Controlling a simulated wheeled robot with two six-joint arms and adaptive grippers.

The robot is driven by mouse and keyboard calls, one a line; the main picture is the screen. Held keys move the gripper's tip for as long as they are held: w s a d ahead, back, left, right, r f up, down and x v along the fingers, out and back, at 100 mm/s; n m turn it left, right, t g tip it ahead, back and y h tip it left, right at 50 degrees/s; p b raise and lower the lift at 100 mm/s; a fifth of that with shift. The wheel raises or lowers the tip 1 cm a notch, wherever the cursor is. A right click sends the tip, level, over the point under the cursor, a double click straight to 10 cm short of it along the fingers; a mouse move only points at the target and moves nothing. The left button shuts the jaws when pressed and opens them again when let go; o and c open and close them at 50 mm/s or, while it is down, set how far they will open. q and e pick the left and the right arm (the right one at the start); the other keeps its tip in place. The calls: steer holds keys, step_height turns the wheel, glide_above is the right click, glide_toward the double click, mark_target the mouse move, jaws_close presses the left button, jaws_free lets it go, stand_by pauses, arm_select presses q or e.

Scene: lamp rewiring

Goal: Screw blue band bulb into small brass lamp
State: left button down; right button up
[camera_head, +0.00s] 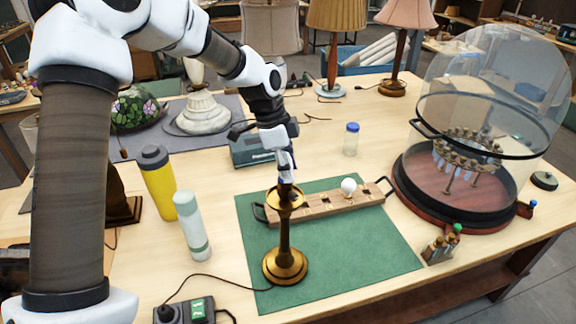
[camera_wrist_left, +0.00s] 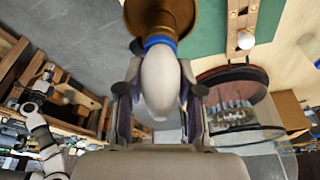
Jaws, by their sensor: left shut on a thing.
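The small brass lamp (camera_head: 285,262) stands upright on the green mat (camera_head: 375,252), with a round base, a thin stem and a wide cup at its top. My left gripper (camera_head: 287,178) points down right above this cup. In the left wrist view, the gripper (camera_wrist_left: 160,98) is shut on the white blue band bulb (camera_wrist_left: 160,80). The blue band faces the brass lamp (camera_wrist_left: 185,12). The bulb's end is at the lamp's top; I cannot tell how deep it sits. My right gripper does not show clearly.
A wooden tray (camera_head: 325,205) with a round white bulb (camera_head: 348,186) lies just behind the lamp. A glass dome (camera_head: 490,90) stands at right. A yellow bottle (camera_head: 158,182) and a pale bottle (camera_head: 191,228) stand left. The mat's front right is clear.

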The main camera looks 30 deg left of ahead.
arm_select(q)
steer(key=m+g, duration=0.1)
steer(key=m, duration=0.3)
steer(key=shift+s, duration=0.15)
steer(key=c, duration=0.7)
jaws_free()
steer(key=shift+f, duration=0.1)
steer(key=v, duration=1.2)
steer(key=shift+a, duration=0.15)
